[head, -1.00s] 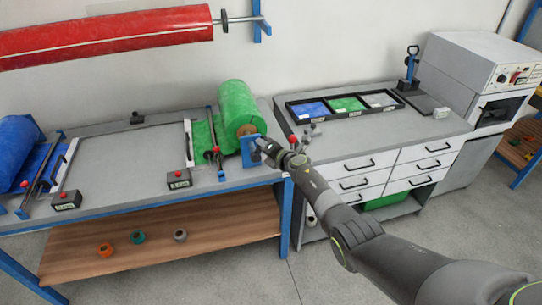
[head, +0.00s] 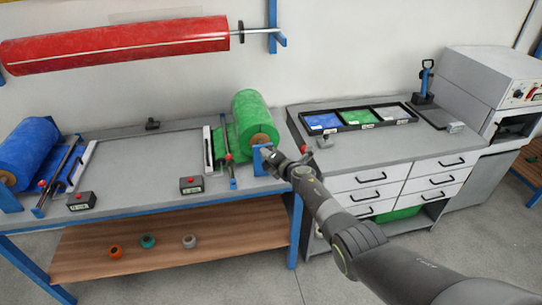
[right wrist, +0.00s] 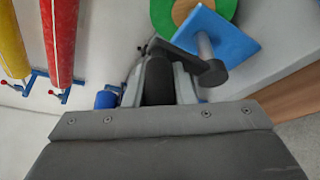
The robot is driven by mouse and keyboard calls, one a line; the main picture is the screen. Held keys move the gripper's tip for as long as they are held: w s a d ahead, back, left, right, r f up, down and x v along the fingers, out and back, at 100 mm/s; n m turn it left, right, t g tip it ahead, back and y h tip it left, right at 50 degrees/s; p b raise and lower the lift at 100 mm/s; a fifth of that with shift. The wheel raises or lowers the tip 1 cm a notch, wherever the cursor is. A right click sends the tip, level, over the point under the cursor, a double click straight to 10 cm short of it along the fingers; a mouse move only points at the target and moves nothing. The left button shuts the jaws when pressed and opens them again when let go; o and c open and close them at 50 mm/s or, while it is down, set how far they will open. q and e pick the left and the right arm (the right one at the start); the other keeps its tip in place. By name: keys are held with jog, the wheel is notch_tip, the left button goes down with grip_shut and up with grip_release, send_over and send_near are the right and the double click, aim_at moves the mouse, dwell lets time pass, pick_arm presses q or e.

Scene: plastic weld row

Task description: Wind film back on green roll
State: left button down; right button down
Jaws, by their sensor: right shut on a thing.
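The green roll (head: 255,112) sits at the right end of the film bench, with a wooden core showing at its near end. Green film (head: 217,143) hangs off its left side, by a white bar (head: 207,150) and a dark rod (head: 229,155) with a red knob. My right gripper (head: 273,160) is at the roll's near end, beside the blue bracket (head: 258,160). In the right wrist view, its jaws are shut on the black handle (right wrist: 158,82) of a crank (right wrist: 190,60). A grey shaft joins the crank to the blue plate and roll. My left gripper is not in view.
A blue roll (head: 28,148) is at the bench's left end. Two small boxes with red buttons (head: 192,185) stand along the front edge. A red roll (head: 120,44) hangs above. A drawer bench with a divided black tray (head: 357,117) stands at right.

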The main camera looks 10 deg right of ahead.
jog(key=shift+a, duration=0.3)
jog(key=c, duration=1.6)
grip_release()
jog(key=o, duration=0.4)
jog(key=shift+a, duration=0.1)
jog(key=shift+s+d+r+p, duration=0.1)
jog(key=shift+s+d+p, duration=0.15)
jog(key=shift+d+p, duration=0.15)
jog(key=p+v, duration=0.8)
jog(key=v, duration=0.8)
jog(key=shift+s+r, duration=0.15)
jog(key=shift+s, duration=0.25)
